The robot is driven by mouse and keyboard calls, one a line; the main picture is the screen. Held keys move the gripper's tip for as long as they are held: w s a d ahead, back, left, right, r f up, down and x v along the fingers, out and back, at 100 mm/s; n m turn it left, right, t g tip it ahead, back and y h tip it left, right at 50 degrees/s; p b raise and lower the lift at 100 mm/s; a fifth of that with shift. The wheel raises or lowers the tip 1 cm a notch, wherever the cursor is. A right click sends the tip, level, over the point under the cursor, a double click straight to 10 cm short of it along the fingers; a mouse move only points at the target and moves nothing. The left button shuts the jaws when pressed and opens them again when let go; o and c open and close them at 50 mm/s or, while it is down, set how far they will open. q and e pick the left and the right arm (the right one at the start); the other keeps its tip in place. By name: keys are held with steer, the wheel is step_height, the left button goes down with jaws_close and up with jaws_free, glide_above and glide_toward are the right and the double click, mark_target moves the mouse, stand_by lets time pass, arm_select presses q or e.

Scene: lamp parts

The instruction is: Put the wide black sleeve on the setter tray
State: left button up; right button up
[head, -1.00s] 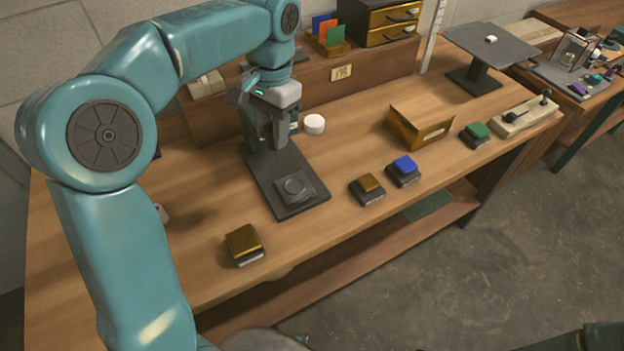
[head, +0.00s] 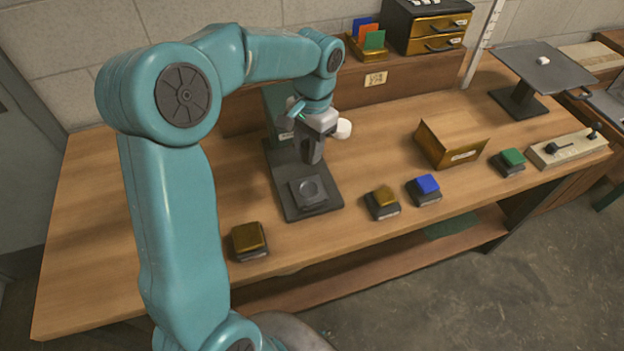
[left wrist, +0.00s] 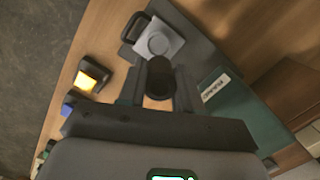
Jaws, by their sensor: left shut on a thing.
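My left gripper (head: 312,153) is shut on the black sleeve (left wrist: 158,78), a dark round piece between the fingers in the left wrist view. In the head view the sleeve cannot be told apart from the dark fingers. The setter tray (head: 318,205) appears to be the grey square plate with a round recess, on the front of a dark base. It also shows in the left wrist view (left wrist: 175,43), just beyond the sleeve. The gripper is above the dark base, behind the tray and apart from it. My right gripper is not in view.
A teal upright body (head: 279,103) stands behind the gripper, with a white round piece (head: 343,128) on its right. A brass bin (head: 465,157) is farther right.

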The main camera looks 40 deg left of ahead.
arm_select(q)
steer(key=f, duration=0.6)
steer(key=shift+s+a, duration=0.1)
steer(key=shift+s, duration=0.1)
steer(key=shift+w+f, duration=0.15)
steer(key=shift+f, duration=2.5)
steer(key=shift+f, duration=0.15)
steer(key=o, duration=1)
steer(key=r, duration=0.4)
steer(key=w+r, duration=0.1)
steer(key=r, duration=0.7)
steer(key=shift+w+r, duration=0.15)
steer(key=shift+w, duration=0.1)
